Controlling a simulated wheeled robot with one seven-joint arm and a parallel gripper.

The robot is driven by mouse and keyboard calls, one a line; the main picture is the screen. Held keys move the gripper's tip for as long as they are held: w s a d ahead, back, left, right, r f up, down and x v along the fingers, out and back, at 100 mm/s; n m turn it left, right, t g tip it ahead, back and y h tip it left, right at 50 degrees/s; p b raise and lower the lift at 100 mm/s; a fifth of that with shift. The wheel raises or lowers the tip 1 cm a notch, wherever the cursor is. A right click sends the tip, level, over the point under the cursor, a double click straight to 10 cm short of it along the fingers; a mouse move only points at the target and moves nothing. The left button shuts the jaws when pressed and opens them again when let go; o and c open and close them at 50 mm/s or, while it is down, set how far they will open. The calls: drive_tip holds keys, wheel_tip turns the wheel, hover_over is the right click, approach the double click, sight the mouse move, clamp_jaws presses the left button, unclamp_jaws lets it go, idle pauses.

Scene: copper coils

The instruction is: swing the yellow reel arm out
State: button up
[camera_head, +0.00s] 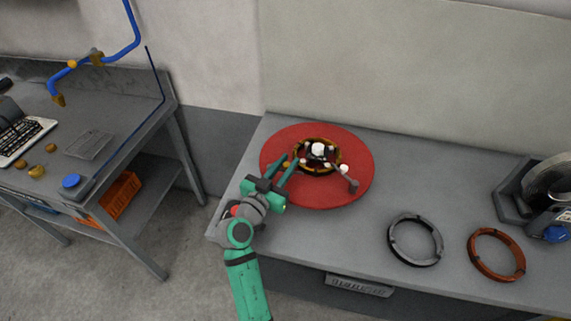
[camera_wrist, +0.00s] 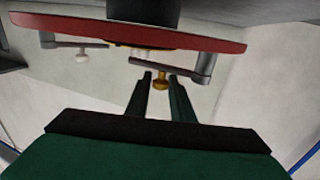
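A red disc (camera_head: 345,190) lies on the grey bench with a dark, yellow-edged ring (camera_head: 318,168) at its middle. A yellow knob (camera_head: 285,164) is at the left, by my fingertips. In the wrist view this yellow knob (camera_wrist: 160,82) hangs from a grey arm (camera_wrist: 205,65) that reaches to the right. My gripper (camera_head: 291,166) is open; in the wrist view its fingertips (camera_wrist: 160,76) stand either side of the yellow knob, with visible gaps.
A dark grey ring (camera_head: 415,259) and a copper-coloured ring (camera_head: 497,276) lie on the bench at right. A grey machine (camera_head: 535,190) stands at the far right. A second workbench (camera_head: 110,130) with a blue pipe (camera_head: 100,78) is at left. A wall rises behind.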

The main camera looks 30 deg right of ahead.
drive_tip(key=shift+o, duration=0.9)
drive_tip(key=v, duration=1)
drive_tip(key=shift+s+a, duration=0.25)
drive_tip(key=shift+a, duration=0.1)
